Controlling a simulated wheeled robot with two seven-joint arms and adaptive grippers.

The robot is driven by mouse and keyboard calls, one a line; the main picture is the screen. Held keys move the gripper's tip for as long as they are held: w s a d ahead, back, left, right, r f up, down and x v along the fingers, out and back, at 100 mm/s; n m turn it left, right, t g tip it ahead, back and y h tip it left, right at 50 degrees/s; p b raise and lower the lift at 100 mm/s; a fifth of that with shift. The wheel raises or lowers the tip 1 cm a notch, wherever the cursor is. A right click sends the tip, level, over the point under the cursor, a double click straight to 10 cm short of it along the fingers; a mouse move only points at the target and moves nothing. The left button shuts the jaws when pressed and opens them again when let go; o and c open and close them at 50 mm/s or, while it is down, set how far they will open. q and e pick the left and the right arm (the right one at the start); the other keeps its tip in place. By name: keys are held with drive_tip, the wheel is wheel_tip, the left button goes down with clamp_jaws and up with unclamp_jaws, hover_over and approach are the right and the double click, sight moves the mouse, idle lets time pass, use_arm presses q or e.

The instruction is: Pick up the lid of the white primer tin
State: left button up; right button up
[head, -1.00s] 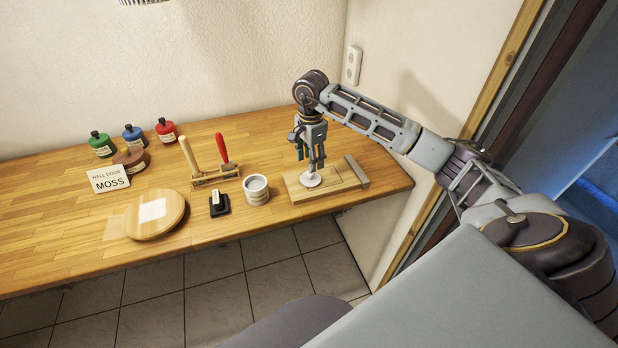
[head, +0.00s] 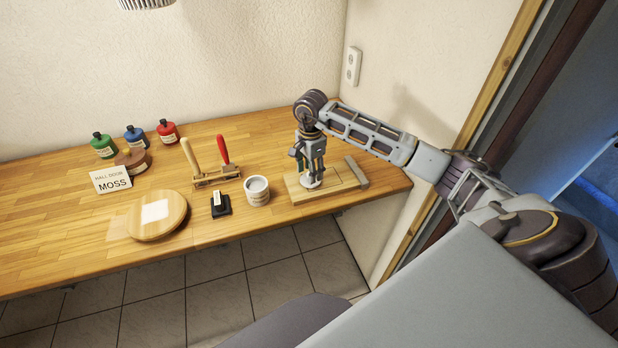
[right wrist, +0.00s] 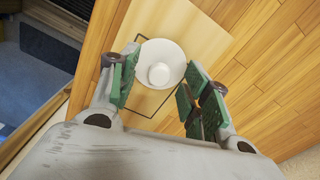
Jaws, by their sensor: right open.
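The white lid (right wrist: 172,56), a round disc with a raised knob, lies on a pale wooden board (head: 338,184) at the right end of the bench. In the head view the lid (head: 310,183) is partly hidden by my right gripper. My right gripper (right wrist: 158,84) is open and points down just over the lid; its green-padded fingers stand on either side of the knob in the right wrist view. Whether they touch the lid cannot be told. The open white tin (head: 257,191) stands left of the board. My left gripper is not in view.
A wooden rack (head: 215,178) with a red-handled and a wooden-handled tool, a black stamp (head: 220,205), and a round wooden board (head: 157,222) sit farther left. Several paint bottles and a MOSS card (head: 112,179) are beyond. The wall is close behind the bench's right end.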

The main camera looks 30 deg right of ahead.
drive_tip(key=shift+f, duration=0.75)
clamp_jaws()
